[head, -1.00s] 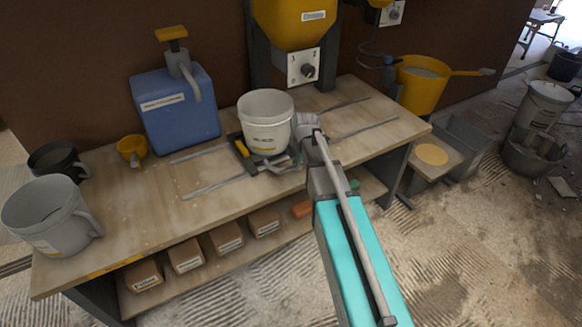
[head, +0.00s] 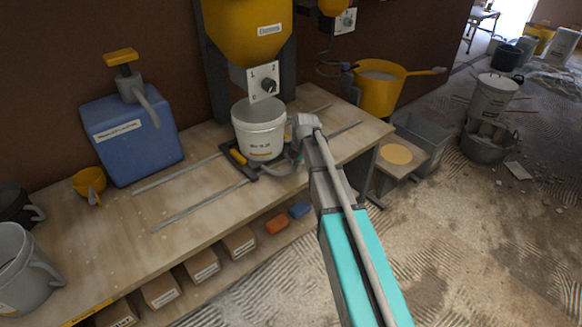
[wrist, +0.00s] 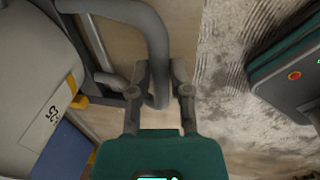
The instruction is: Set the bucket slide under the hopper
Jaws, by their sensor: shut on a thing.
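The bucket slide (head: 268,173) is a dark carriage with a yellow part, sitting across two metal rails on the bench. A white bucket (head: 259,135) stands upright on it, and its side also fills the left of the wrist view (wrist: 35,75). The yellow hopper (head: 243,32) hangs on the wall above. The bucket is just below the hopper's dial plate in the head view; exact alignment with the outlet cannot be told. My gripper (wrist: 160,78) is shut on the slide's grey handle (wrist: 153,30), at the bucket's right. In the head view my arm partly hides the grip.
The rails (head: 190,210) run bare to the left and extend a little to the right. A blue pump container (head: 130,140), a yellow cup (head: 89,184) and a grey jug (head: 20,275) stand on the bench's left. A yellow tub (head: 380,95) is at the right.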

